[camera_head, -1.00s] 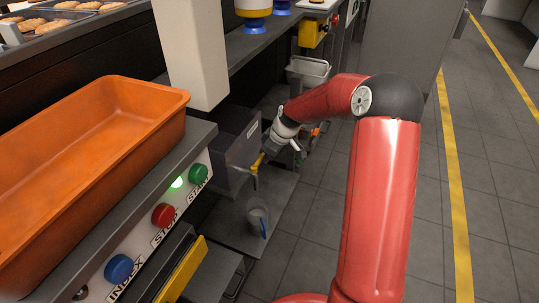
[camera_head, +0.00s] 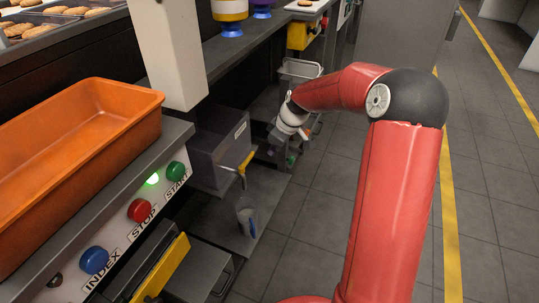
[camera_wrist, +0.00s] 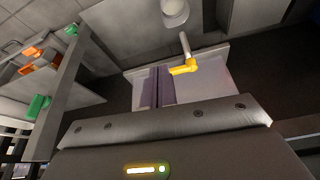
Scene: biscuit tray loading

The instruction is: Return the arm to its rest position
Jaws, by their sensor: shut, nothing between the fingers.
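My red arm reaches forward with its elbow raised. My gripper (camera_head: 276,136) is at its far end, small and partly dark in the head view, shut and empty. It is low beside the counter, to the right of a grey box (camera_head: 222,150) with a yellow-handled tap (camera_head: 247,161). The gripper looks apart from the tap handle. In the wrist view the yellow tap handle (camera_wrist: 184,68) shows just beyond the wrist housing; I cannot make out the fingertips clearly there.
A clear jug (camera_head: 247,217) stands below the tap. An orange bin (camera_head: 142,125) sits on the counter at left, above a panel with green, red and blue buttons (camera_head: 138,210). A metal pan (camera_head: 301,69) is beyond the gripper. Open tiled floor (camera_head: 490,220) lies to the right.

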